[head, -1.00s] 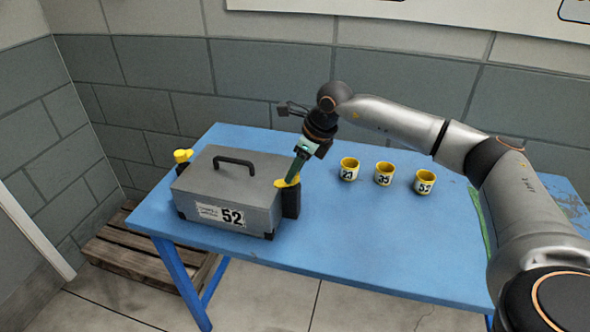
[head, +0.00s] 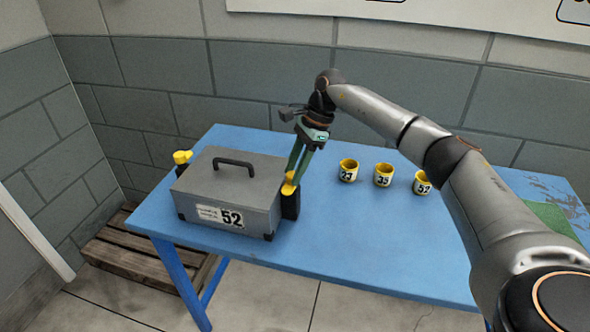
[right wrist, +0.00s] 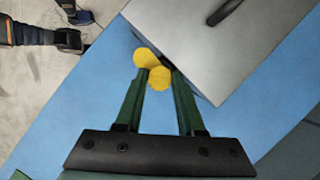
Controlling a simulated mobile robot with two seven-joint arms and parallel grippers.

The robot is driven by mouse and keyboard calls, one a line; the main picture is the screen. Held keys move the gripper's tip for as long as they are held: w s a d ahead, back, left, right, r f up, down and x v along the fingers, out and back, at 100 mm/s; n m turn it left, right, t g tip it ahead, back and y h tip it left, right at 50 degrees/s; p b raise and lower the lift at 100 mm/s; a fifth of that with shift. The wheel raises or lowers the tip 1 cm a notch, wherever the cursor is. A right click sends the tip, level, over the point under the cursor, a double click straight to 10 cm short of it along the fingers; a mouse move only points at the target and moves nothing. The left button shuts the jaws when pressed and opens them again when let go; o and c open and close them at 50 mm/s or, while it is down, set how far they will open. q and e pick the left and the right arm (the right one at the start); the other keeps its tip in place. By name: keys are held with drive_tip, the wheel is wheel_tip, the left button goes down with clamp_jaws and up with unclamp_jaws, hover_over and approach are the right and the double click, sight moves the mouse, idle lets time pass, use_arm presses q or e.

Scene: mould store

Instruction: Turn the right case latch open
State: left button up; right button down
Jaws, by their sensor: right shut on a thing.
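The grey case (head: 228,182) stands on the blue table, with a black handle on its lid and a label reading 52. The right case latch (head: 290,178) is a yellow piece on a black block at the case's right end. My right gripper (head: 292,178) reaches down from above with its green fingers shut on the latch. In the right wrist view the yellow latch (right wrist: 145,58) shows between and beyond the fingertips (right wrist: 157,76). The left latch (head: 182,157) is yellow too, at the case's far left end. My left gripper is not in view.
Three yellow cups stand right of the case on the blue table (head: 360,235): cup 23 (head: 348,171), cup 35 (head: 383,176) and cup 52 (head: 422,183). A wooden pallet (head: 135,255) lies on the floor at left. The table's front middle is clear.

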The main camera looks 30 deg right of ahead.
drive_tip(key=shift+n, duration=0.6)
drive_tip(key=c, duration=0.5)
unclamp_jaws()
drive_tip(key=v, duration=1.2)
drive_tip(key=shift+w+r, duration=0.25)
drive_tip(key=shift+r, duration=0.05)
